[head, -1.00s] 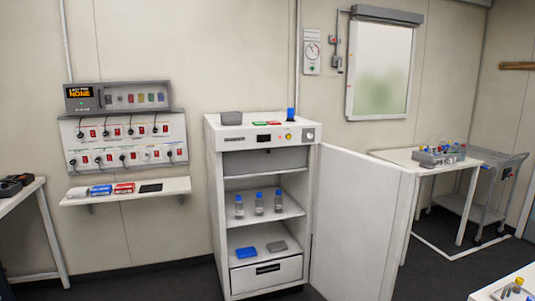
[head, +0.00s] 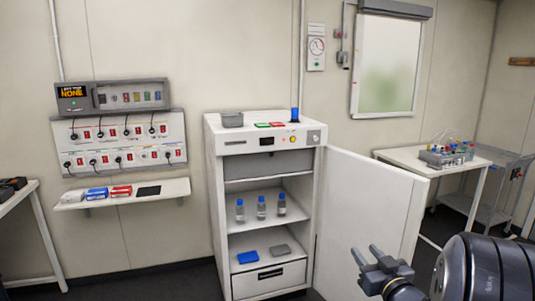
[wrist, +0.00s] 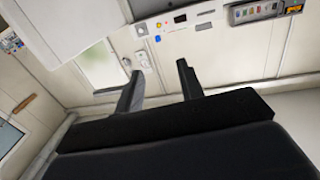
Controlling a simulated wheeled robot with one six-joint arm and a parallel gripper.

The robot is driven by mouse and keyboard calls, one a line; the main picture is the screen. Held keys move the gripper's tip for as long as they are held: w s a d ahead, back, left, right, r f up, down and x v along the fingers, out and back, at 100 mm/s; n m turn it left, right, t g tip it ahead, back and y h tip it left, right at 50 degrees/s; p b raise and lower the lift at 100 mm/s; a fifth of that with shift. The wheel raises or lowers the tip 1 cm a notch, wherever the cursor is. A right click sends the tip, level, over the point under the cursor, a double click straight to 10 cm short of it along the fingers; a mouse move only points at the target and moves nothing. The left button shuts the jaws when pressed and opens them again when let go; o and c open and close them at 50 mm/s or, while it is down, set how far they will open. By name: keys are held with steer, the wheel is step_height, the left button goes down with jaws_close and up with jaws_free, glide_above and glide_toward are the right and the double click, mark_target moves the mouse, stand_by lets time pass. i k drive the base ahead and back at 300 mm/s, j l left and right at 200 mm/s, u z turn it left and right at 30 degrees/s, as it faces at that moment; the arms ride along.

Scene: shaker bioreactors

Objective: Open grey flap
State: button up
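The white cabinet (head: 217,205) stands against the wall with its white door (head: 370,205) swung open to the right. A grey flap (head: 268,163) spans the top of its opening, below the control panel, and looks closed. My gripper (head: 367,254) is in front of the open door, low and right of the flap, well apart from it. In the wrist view my gripper (wrist: 157,74) has its two fingers spread with nothing between them. The cabinet's control panel (wrist: 172,25) shows upside down beyond them; I cannot make out the flap there.
Bottles (head: 261,207) stand on the middle shelf; a blue item (head: 248,257) lies lower, above a drawer (head: 282,277). A wall shelf (head: 120,194) is at left. A side table (head: 410,159) stands behind the door. The floor before the cabinet looks clear.

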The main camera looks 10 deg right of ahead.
mark_target(236, 166)
steer(key=i+u, duration=0.1)
steer(key=i, duration=0.65)
steer(key=i+l, duration=0.15)
steer(key=i, duration=0.6)
steer(key=i+u, duration=0.15)
steer(key=i, duration=0.65)
